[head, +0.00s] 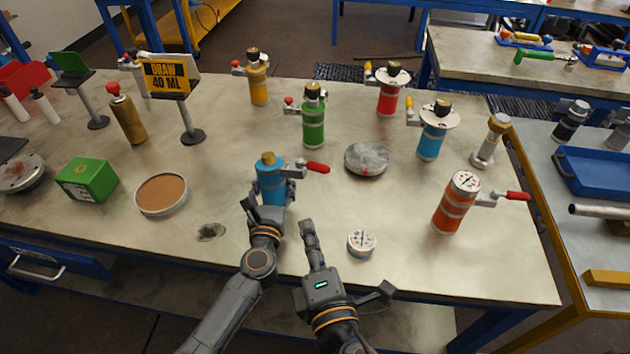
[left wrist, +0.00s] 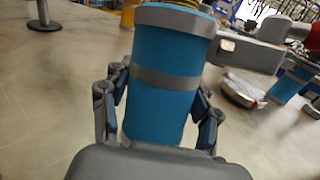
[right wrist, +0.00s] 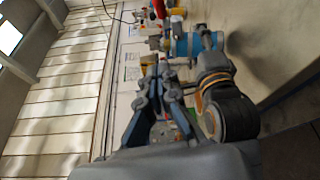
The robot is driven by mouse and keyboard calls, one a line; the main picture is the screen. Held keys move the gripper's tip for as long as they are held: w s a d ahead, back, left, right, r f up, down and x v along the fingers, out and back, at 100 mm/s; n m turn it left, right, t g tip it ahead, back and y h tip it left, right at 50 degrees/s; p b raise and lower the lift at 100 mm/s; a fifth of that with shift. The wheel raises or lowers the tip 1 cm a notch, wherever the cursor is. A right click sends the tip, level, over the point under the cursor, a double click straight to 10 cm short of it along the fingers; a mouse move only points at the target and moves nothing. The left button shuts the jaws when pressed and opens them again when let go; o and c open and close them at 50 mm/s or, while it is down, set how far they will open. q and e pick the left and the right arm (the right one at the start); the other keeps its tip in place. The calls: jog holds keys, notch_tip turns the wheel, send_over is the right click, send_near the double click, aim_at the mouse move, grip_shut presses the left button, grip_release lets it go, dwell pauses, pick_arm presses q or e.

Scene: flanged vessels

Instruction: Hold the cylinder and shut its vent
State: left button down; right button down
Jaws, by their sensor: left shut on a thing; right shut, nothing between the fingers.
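A blue cylinder (head: 271,190) with a brass top stands upright on the table in the head view. A grey side valve with a red lever (head: 317,167) sticks out to its right. My left gripper (head: 264,208) is shut around the cylinder's lower body; in the left wrist view its fingers lie on both sides of the blue cylinder (left wrist: 165,85). My right gripper (head: 308,229) is shut and empty, in front of and below the lever, apart from it. In the right wrist view the blue cylinder (right wrist: 182,45) shows beyond the closed fingers (right wrist: 163,72).
A round grey disc (head: 367,161) lies right of the lever, and a small gauge (head: 361,242) lies near my right gripper. A green cylinder (head: 313,122) stands behind. An orange cylinder (head: 454,208) stands at right. A tan-filled dish (head: 161,195) and green box (head: 87,179) are at left.

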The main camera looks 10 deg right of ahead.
pick_arm(q)
jog(key=shift+r, duration=0.15)
jog(key=shift+w, duration=0.1)
pick_arm(e)
send_near(310, 169)
jog(key=w+a, duration=0.3)
jog(key=shift+w+d+f+h, duration=0.1)
jog(key=shift+w+d+h, duration=0.3)
jog(key=shift+w+d, duration=0.8)
jog(key=shift+w, duration=0.15)
jog(key=shift+d, duration=0.1)
